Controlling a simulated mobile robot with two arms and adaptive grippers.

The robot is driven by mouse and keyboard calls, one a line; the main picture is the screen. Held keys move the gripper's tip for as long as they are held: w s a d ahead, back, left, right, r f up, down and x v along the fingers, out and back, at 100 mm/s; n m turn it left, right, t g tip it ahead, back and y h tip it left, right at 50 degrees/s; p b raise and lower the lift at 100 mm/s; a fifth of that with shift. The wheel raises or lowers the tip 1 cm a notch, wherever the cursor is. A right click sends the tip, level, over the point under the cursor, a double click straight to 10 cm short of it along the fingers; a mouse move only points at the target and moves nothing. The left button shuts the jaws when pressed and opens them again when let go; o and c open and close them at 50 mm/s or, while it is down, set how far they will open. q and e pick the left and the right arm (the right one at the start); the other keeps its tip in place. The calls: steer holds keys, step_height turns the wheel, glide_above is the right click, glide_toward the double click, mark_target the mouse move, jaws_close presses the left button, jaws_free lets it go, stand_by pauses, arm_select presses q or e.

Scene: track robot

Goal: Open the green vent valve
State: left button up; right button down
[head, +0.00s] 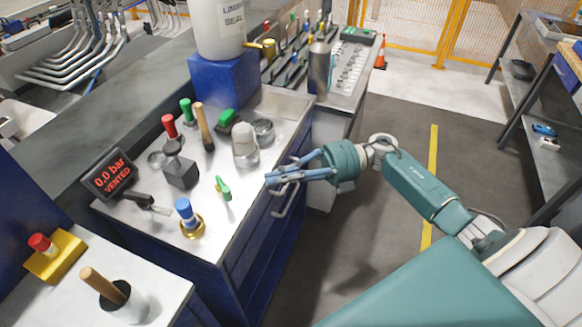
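A small green valve handle (223,188) stands on the light worktop of the blue cabinet, near its right edge. It is tilted, and I cannot tell which way it is turned. My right gripper (270,179) reaches in from the right with its blue fingers pointing left. It appears beside the worktop edge, to the right of the green handle and apart from it. My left gripper is not in view. A display (110,174) reads "0.0 bar VENTED".
A blue-capped part (185,210) on a brass base stands in front of the green handle. Red (169,124) and green (187,107) topped parts, a wooden handle (203,126) and a white-domed part (244,143) stand behind. Cabinet handles (289,199) project below my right gripper.

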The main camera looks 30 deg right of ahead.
mark_target(222, 185)
steer(key=p+x, duration=0.2)
steer(key=x, duration=0.4)
steer(key=shift+a+r, duration=0.1)
steer(key=shift+r, duration=0.1)
steer(key=shift+w+a+f, duration=0.1)
steer(key=shift+a, duration=0.25)
steer(key=shift+w+a+f, duration=0.1)
steer(key=shift+a, duration=0.15)
arm_select(q)
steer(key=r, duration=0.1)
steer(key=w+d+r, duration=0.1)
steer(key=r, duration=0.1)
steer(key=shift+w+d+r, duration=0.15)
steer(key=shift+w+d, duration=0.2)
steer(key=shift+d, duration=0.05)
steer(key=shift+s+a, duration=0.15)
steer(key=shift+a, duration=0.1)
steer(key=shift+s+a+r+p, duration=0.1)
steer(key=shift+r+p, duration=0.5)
steer(key=shift+p, duration=0.3)
arm_select(e)
steer(key=shift+a+m+t, duration=0.25)
steer(key=shift+m+t, duration=0.15)
steer(key=shift+t, duration=0.2)
